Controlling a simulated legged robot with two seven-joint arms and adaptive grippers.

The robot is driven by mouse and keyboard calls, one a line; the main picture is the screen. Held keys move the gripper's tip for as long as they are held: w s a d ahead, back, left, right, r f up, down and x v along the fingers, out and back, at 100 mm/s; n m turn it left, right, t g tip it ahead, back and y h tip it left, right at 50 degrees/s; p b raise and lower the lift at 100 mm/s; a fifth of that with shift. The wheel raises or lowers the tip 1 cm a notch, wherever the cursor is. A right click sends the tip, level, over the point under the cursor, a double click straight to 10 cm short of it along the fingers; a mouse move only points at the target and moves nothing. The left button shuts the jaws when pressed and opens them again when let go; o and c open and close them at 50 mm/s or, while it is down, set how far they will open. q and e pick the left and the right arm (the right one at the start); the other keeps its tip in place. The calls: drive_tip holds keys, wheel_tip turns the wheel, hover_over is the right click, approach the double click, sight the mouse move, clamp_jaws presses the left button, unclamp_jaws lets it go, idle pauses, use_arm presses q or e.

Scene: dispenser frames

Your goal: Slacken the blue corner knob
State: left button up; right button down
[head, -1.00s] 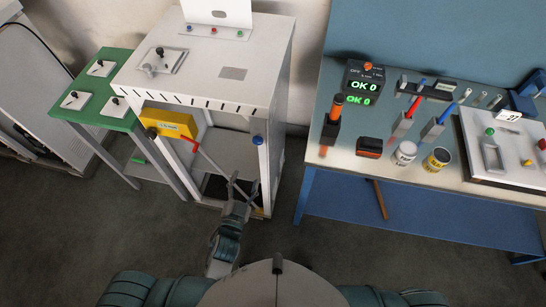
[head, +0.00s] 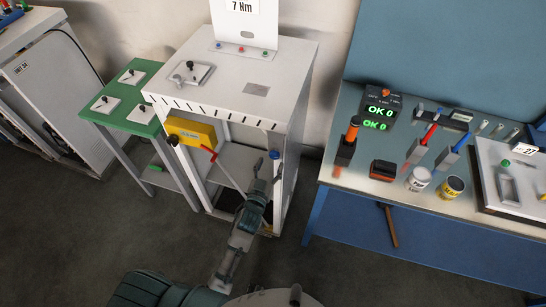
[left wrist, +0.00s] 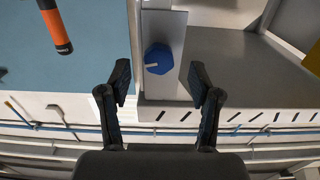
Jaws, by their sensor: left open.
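In the left wrist view the knob (left wrist: 158,59) is a blue faceted cap with a pale mark, on a grey corner post. My left gripper (head: 267,170) is just below the knob in the head view. In the left wrist view its two dark fingers (left wrist: 160,82) are spread apart and empty, with the knob centred between and slightly above their tips. I cannot tell the exact gap in depth. My right gripper is not in view.
A yellow box (head: 190,132) and a red-tipped lever (head: 208,150) are at the frame's front left. A green table (head: 120,105) stands left. The workbench (head: 345,180) on the right holds an orange-handled tool (head: 352,135), cans and a display.

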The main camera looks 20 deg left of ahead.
sight(274, 158)
use_arm(q)
drive_tip(key=w, duration=0.3)
drive_tip(key=shift+w+d, duration=0.2)
drive_tip(key=shift+d, duration=0.15)
drive_tip(key=shift+w+a, duration=0.1)
drive_tip(key=shift+w, duration=0.1)
drive_tip(key=shift+a, duration=0.2)
drive_tip(key=c, duration=1.1)
drive_tip(key=shift+d+r+p, duration=0.1)
drive_tip(key=shift+d+p, duration=0.05)
drive_tip(key=shift+p, duration=0.15)
drive_tip(key=shift+c, duration=0.2)
drive_tip(key=shift+m, duration=0.4)
drive_tip(key=o, duration=1.1)
drive_tip(key=shift+o, duration=0.2)
